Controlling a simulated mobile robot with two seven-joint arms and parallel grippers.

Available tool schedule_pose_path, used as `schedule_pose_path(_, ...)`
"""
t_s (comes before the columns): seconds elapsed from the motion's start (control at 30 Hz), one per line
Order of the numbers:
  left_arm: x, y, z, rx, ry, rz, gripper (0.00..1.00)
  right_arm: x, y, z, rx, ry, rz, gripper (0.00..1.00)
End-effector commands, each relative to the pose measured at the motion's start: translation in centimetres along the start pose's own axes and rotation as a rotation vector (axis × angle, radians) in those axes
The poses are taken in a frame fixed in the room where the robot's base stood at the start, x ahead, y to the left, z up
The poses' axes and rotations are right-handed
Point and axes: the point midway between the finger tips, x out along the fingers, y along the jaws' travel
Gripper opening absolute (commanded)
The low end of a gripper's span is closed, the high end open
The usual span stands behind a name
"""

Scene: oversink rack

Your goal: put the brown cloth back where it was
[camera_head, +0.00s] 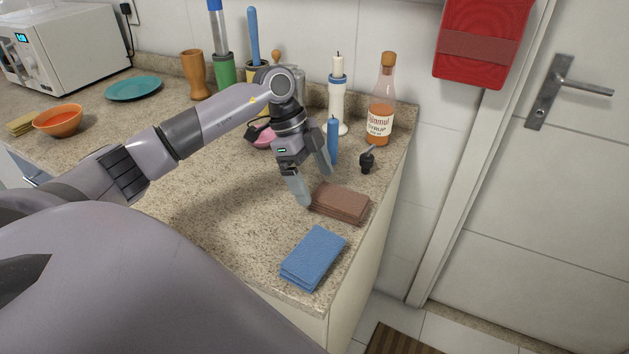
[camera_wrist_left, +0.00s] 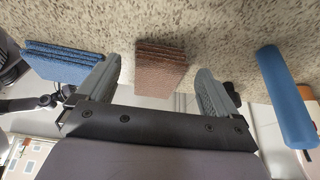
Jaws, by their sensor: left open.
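The brown cloth (camera_head: 342,203) lies folded on the speckled counter, near its right edge, just behind a folded blue cloth (camera_head: 313,258). My left gripper (camera_head: 317,188) is open above the counter beside the brown cloth, with its fingers pointing down. In the left wrist view the brown cloth (camera_wrist_left: 161,66) shows between the two open fingers (camera_wrist_left: 158,88), apart from both. The blue cloth (camera_wrist_left: 64,64) shows there to the left, outside the fingers. My right gripper is not in view.
A blue candle (camera_head: 333,141), a dark bottle stopper (camera_head: 367,161), a syrup bottle (camera_head: 380,108) and a white candle holder (camera_head: 338,103) stand behind the brown cloth. A pink bowl (camera_head: 263,137) is partly hidden by my arm. The counter (camera_head: 215,215) left of the cloths is clear.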

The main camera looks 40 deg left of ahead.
Motion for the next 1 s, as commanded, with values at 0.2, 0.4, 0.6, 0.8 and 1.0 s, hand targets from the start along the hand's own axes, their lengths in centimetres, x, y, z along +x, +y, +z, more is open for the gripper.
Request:
schedule_pose_path(0.2,-4.8,-0.1,0.0,0.0,-0.001,-0.008,0.93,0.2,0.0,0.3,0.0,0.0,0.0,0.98)
schedule_pose_path(0.4,-8.8,-0.1,0.0,0.001,0.0,-0.006,0.93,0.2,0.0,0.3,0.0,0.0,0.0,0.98)
schedule_pose_path(0.6,-10.7,0.0,0.0,0.0,0.0,-0.003,0.93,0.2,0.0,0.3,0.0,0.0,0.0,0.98)
schedule_pose_path(0.8,-11.0,0.0,0.0,0.0,-0.001,-0.001,0.93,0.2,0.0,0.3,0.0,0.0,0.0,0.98)
schedule_pose_path(1.0,-11.0,0.0,0.0,0.0,-0.001,-0.001,0.93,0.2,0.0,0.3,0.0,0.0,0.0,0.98)
